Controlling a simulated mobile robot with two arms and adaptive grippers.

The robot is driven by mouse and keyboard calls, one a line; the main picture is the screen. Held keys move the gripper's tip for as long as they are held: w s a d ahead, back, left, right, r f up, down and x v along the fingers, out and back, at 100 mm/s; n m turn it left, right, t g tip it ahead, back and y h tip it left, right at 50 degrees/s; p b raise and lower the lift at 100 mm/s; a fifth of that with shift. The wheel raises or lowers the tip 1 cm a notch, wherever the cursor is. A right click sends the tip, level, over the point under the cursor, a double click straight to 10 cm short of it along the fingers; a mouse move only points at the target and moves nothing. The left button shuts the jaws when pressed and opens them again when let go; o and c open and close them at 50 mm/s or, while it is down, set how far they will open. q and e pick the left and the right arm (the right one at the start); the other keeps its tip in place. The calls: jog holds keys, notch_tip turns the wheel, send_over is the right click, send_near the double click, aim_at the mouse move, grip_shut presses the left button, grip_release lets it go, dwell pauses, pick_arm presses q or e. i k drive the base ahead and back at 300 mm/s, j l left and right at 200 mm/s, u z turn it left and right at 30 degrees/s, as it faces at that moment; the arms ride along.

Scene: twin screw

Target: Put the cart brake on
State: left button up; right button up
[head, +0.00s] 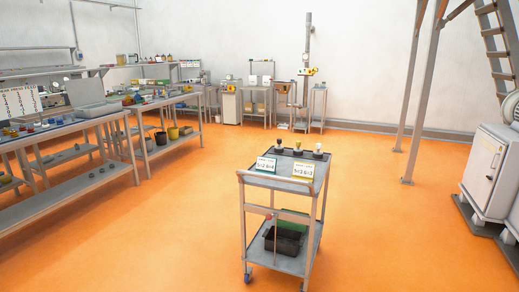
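A grey two-shelf cart (285,184) stands on the orange floor, right of centre in the head view. A push bar (275,182) runs along its near side. A small red knob (268,216) with a thin upright rod shows below the top shelf on the near side; I cannot tell whether it is the brake or how it is set. A blue caster (248,278) shows at the near left; the other wheels are hidden or cut off. Neither of my grippers is in view.
The cart carries two cards (304,169) and three small stands with knobs (318,151) on top, and a black bin (284,241) below. Workbenches (60,130) line the left. White machines (487,165) and stair posts stand right. The floor around the cart is clear.

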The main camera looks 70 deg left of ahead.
aim_at(268, 216)
jog(key=u, duration=1.95)
jog(key=i+l, duration=0.2)
jog(key=i, duration=0.35)
jog(key=i+l+u, duration=0.15)
jog(key=i, duration=0.35)
jog(key=i+l, duration=0.3)
jog(key=i, duration=0.25)
jog(key=i+l+u, duration=0.1)
jog(key=i+l, duration=0.15)
jog(key=i, duration=0.25)
